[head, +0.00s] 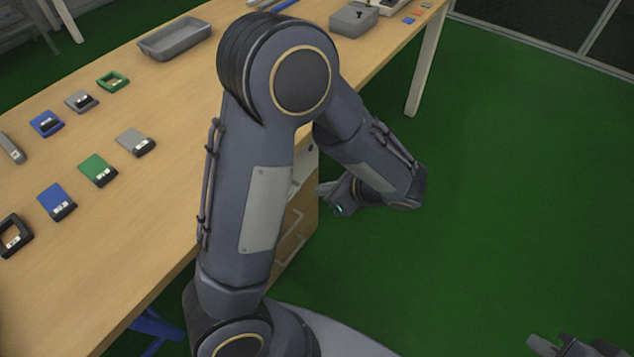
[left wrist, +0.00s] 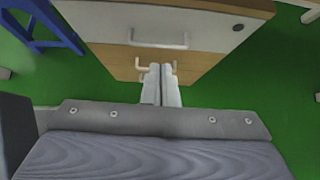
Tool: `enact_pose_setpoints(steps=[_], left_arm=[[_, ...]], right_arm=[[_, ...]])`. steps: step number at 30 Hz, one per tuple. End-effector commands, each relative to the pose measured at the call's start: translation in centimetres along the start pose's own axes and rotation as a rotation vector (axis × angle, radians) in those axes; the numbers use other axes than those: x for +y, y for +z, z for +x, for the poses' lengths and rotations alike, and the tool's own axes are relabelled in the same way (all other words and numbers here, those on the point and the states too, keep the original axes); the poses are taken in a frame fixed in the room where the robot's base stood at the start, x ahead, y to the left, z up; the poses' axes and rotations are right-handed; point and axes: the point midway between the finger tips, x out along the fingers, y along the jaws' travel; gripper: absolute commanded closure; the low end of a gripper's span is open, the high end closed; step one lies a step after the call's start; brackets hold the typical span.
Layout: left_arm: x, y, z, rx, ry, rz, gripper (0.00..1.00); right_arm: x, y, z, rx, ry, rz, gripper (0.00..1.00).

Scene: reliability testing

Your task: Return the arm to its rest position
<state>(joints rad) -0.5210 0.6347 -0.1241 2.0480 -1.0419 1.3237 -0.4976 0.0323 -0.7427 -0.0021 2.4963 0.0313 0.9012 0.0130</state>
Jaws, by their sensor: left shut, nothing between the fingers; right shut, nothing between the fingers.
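My left arm rises through the middle of the head view, bends at a high elbow and comes down on the right. Its gripper (head: 326,190) hangs beyond the table's edge, beside the drawer cabinet, partly hidden by the wrist. In the left wrist view the two pale fingers of this gripper (left wrist: 161,70) lie together with nothing between them. They point toward the drawer fronts; whether they touch them I cannot tell. My right gripper (head: 545,345) shows only partly at the bottom right corner of the head view, shut, over the green floor.
The wooden table (head: 150,95) carries several coloured cases and frames, a grey tray (head: 175,38) and a grey box (head: 353,20). The drawer cabinet (left wrist: 205,25) with pale handles stands under it. A blue stool (left wrist: 42,25) is nearby. The green floor (head: 510,180) at right is clear.

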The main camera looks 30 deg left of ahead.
Motion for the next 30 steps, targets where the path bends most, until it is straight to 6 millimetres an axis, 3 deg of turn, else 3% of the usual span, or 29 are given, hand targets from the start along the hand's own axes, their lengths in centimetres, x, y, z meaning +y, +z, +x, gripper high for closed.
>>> enact_pose_setpoints(steps=[10, 14, 20, 24, 30], left_arm=[[0.2, 0.2, -0.5, 0.011, 0.007, -0.014, 1.0], [1.9, 1.4, -0.3, 0.108, 0.065, -0.135, 1.0], [7.3, 3.6, -1.1, 0.428, 0.254, -0.561, 1.0], [10.5, 4.4, -2.8, 0.663, 0.385, -0.896, 1.0], [13.0, 5.0, -5.5, 0.936, 0.522, -1.295, 1.0]], right_arm=[[0.0, 0.0, -0.1, 0.0, 0.0, 0.0, 1.0], [-0.1, 0.0, -0.1, 0.0, 0.0, 0.0, 1.0], [0.0, 0.0, -0.1, 0.0, 0.0, 0.0, 1.0], [0.0, 0.0, -0.1, 0.0, 0.0, 0.0, 1.0], [0.0, 0.0, -0.1, 0.0, 0.0, 0.0, 1.0]])
